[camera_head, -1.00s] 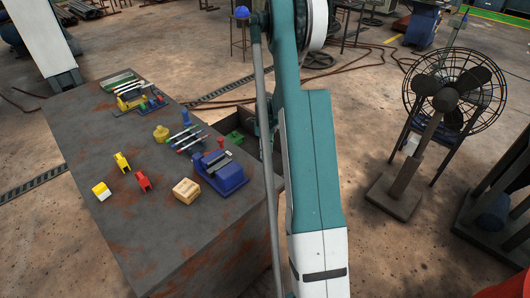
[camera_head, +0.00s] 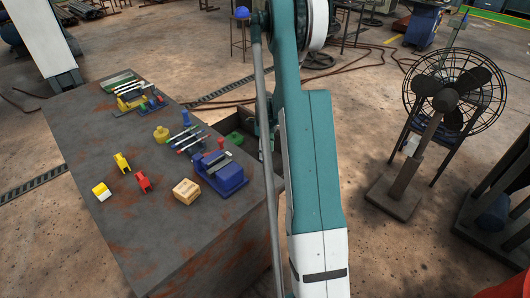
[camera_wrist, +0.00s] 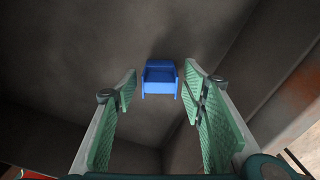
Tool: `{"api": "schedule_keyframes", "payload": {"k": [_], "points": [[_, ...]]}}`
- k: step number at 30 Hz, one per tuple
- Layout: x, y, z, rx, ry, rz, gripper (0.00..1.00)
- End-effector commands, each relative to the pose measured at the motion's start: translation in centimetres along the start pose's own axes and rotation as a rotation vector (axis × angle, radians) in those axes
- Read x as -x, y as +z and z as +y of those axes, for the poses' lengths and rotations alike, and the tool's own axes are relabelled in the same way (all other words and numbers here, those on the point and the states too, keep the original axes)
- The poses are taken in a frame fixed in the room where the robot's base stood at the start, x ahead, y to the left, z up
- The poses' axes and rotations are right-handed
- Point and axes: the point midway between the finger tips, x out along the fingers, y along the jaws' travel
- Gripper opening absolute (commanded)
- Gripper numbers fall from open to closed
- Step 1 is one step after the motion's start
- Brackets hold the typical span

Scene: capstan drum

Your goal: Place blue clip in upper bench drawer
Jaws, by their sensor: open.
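The blue clip (camera_wrist: 160,78) is in the wrist view, ahead of my fingertips and roughly centred between them. It lies inside the dark grey interior of an open drawer (camera_wrist: 245,70); whether it rests flat on the bottom is hard to tell. My gripper (camera_wrist: 163,88) is open, with its green pads well apart on either side and clear of the clip. In the head view an open drawer (camera_head: 238,107) shows beside the bench, partly behind my arm. My gripper is mostly hidden there, and the blue clip is not visible.
On the bench (camera_head: 120,225) stand a yellow clip (camera_head: 122,162), a red clip (camera_head: 143,182), a yellow-and-white block (camera_head: 101,191), a wooden crate (camera_head: 186,191), a blue vise (camera_head: 228,176) and several tools. Drawer walls lie close around my gripper. A fan (camera_head: 446,95) stands at right.

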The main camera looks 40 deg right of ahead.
Motion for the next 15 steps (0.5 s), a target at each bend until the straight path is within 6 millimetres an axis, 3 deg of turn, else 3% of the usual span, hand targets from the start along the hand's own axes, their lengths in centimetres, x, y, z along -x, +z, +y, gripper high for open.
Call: {"api": "schedule_keyframes", "payload": {"k": [15], "points": [[7.6,0.0,0.0,0.000,0.000,0.000,0.42]]}}
